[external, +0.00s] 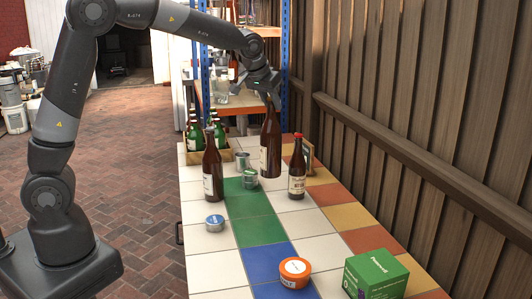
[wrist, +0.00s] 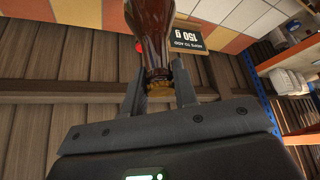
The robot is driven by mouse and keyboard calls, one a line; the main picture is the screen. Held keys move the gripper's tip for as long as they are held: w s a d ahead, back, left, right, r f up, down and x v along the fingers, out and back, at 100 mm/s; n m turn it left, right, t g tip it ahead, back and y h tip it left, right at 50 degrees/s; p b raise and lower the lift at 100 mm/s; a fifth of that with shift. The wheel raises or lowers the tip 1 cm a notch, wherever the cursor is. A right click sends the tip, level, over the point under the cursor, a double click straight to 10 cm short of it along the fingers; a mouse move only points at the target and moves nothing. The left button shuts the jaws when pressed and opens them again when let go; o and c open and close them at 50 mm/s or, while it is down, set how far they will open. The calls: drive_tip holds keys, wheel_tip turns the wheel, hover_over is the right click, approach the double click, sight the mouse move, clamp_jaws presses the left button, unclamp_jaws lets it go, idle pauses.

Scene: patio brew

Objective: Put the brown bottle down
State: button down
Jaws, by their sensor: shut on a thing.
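The brown bottle (external: 270,145) is upright, with a pale label, over the far middle of the tiled table (external: 210,268). My gripper (external: 268,97) is above it and shut on its neck. In the wrist view the brown bottle (wrist: 150,30) runs up out of the frame, with its neck between the two fingers of my gripper (wrist: 158,88). I cannot tell whether its base touches the tiles. Two other brown bottles stand nearer: a tall one (external: 212,170) to the left and a shorter one (external: 297,170) to the right.
A wooden crate (external: 222,156) of green bottles stands at the far left. A black sign (wrist: 188,43) is near the held bottle. A wooden fence (external: 420,110) borders the right.

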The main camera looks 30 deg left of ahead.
drive_tip(key=s+d+m+h, duration=0.1)
drive_tip(key=s+d+m, duration=0.1)
drive_tip(key=s+d, duration=0.7)
drive_tip(key=s+d+m+h, duration=0.1)
drive_tip(key=s+d, duration=0.3)
drive_tip(key=d, duration=0.8)
drive_tip(key=w+a+f, duration=0.4)
drive_tip(key=w+f, duration=0.6)
drive_tip(key=shift+g, duration=0.3)
drive_tip(key=shift+f, duration=0.25)
drive_tip(key=c, duration=1.1)
unclamp_jaws()
drive_tip(key=shift+c, duration=0.2)
